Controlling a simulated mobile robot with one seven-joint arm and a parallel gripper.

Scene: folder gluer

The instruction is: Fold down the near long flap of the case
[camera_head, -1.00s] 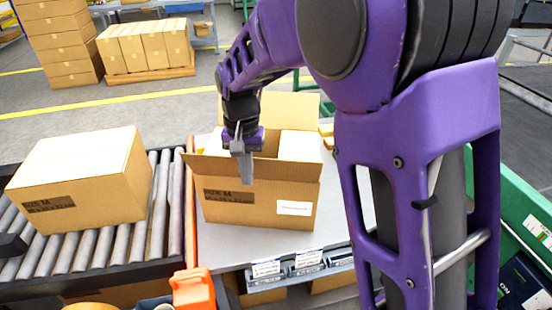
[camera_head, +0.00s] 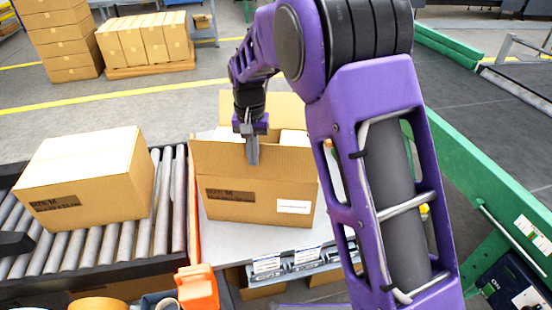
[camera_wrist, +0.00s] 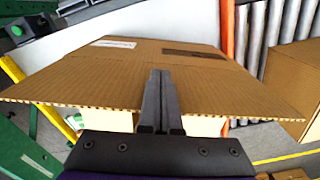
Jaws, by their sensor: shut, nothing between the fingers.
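The case (camera_head: 265,207) is an open brown carton on the grey table, with a white label and dark print on its near wall. Its near long flap (camera_head: 292,163) stands up, close to upright. The far flap (camera_head: 285,105) also stands up behind it. My gripper (camera_head: 253,163) is shut and empty, pointing down in front of the near flap's outer face. In the wrist view, the shut fingers (camera_wrist: 158,73) lie over the middle of that flap (camera_wrist: 90,85); I cannot tell whether they touch it. The case's inside is mostly hidden.
A closed carton (camera_head: 85,175) sits on the roller conveyor (camera_head: 165,210) to the left, past an orange rail (camera_head: 193,220). A grey holder (camera_head: 300,265) with labels runs along the table's front edge. Green machine framing (camera_head: 490,190) stands at the right.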

